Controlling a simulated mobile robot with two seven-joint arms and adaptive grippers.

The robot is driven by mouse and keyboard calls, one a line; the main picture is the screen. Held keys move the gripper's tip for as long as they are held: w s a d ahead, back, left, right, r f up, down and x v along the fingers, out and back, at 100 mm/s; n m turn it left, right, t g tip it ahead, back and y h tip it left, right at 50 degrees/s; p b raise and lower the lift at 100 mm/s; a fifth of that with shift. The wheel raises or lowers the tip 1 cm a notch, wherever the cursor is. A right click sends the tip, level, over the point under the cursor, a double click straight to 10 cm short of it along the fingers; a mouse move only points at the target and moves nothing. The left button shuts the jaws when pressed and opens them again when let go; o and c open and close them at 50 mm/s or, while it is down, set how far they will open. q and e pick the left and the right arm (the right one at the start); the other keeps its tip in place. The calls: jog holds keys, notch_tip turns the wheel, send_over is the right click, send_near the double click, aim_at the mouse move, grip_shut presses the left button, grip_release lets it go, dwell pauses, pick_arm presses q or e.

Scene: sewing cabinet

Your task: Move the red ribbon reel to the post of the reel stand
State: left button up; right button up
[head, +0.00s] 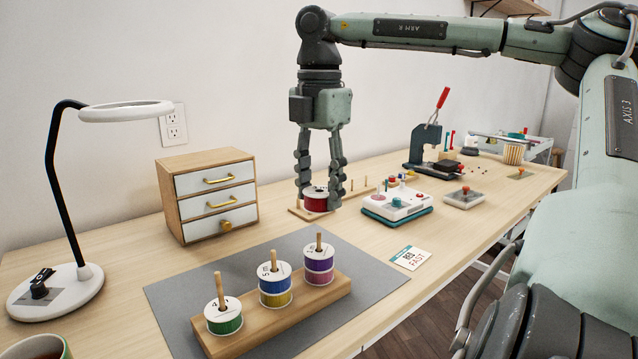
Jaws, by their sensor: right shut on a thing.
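The red ribbon reel (315,203) has a white upper rim and is between the fingers of my right gripper (319,196), which points straight down and is shut on it. The reel is at the left end of a low wooden base with thin pegs (352,190); I cannot tell whether it touches the base. A wooden reel stand (325,296) with three posts is nearer, on a grey mat. Its left post bears a green reel (224,323), the middle post a blue reel over a yellow one, the right post purple reels. Every post top sticks out. My left gripper is not in view.
A drawer cabinet (208,194) stands left of my right gripper, and a ring lamp (66,200) is at far left. A white device with buttons (397,204) and a press (424,143) are to the right. The grey mat (207,274) is bare behind the stand.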

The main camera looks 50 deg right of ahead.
aim_at(319, 208)
notch_tip(319, 208, down, 3)
jog(key=shift+r+b, duration=0.15)
jog(key=shift+b, duration=0.6)
jog(key=shift+r, duration=0.25)
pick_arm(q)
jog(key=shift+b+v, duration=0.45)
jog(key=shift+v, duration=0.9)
pick_arm(e)
jog(key=shift+f, duration=0.8)
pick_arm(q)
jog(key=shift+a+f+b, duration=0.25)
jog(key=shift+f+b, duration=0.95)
pick_arm(e)
jog(key=shift+f, duration=1.55)
jog(key=o, duration=1.2)
jog(key=shift+c, duration=0.2)
notch_tip(319, 208, up, 12)
